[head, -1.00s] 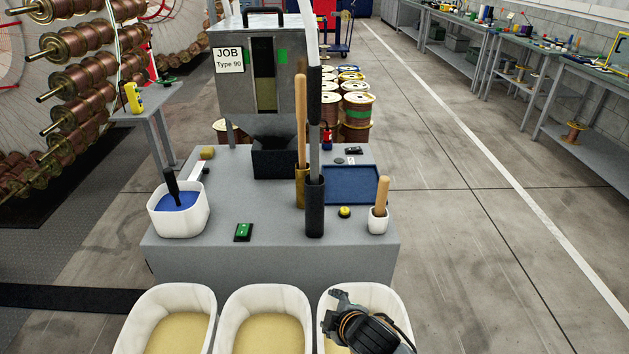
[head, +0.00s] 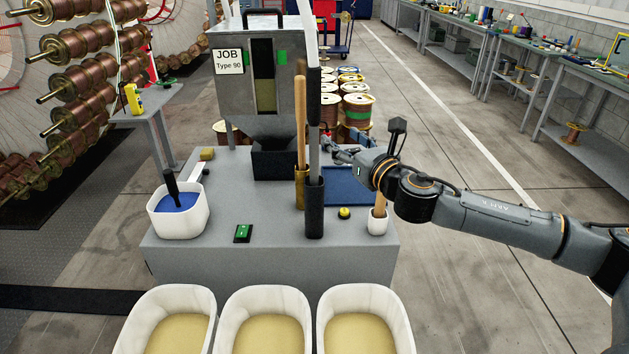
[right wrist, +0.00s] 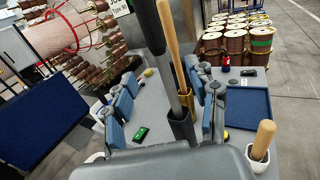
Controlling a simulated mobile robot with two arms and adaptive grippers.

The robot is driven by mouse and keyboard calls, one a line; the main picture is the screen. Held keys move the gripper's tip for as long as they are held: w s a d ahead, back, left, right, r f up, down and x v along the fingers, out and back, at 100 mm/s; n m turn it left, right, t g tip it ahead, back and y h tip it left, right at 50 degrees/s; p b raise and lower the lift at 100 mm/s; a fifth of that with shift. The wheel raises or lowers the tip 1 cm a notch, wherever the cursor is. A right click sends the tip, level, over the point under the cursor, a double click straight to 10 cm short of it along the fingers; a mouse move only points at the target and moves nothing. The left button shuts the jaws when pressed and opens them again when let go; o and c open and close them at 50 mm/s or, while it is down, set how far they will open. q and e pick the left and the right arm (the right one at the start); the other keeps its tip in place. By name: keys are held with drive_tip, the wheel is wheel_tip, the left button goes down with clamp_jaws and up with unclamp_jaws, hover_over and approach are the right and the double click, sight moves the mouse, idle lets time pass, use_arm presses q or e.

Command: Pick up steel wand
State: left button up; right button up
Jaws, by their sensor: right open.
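The steel wand (head: 314,150) is a tall grey rod with a black grip, standing upright in a black holder (head: 315,210) on the grey table. It also shows in the right wrist view (right wrist: 170,80), across the space between my fingers. My right gripper (head: 335,146) is open, with its arm coming in from the right. In the head view its fingers are just right of the wand, partly hidden by the arm. In the right wrist view the open blue-padded fingers (right wrist: 163,105) lie either side of the rod; I see no grip on it. My left gripper is not in view.
A wooden-handled tool (head: 301,120) stands close left of the wand in a brass holder (head: 299,190). A white cup (head: 377,226) with a wooden handle is below my arm. A blue tray (head: 345,199) is partly covered. A hopper (head: 260,90) stands behind.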

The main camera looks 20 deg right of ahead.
sight(317, 119)
drive_tip(key=w, duration=0.2)
drive_tip(key=w+a, duration=0.1)
drive_tip(key=w, duration=0.1)
drive_tip(key=w+p, duration=0.1)
drive_tip(key=w, duration=0.2)
drive_tip(key=shift+a, duration=0.3)
drive_tip(key=shift+w+a+r+p, duration=0.15)
drive_tip(key=shift+w+r+p, duration=0.1)
drive_tip(key=shift+w+p, duration=0.2)
drive_tip(key=w, duration=0.1)
drive_tip(key=w+a+p, duration=0.1)
drive_tip(key=w, duration=0.1)
drive_tip(key=shift+w+r, duration=0.1)
drive_tip(key=shift+w, duration=0.55)
drive_tip(key=shift+c, duration=0.2)
clamp_jaws()
drive_tip(key=shift+r, duration=0.1)
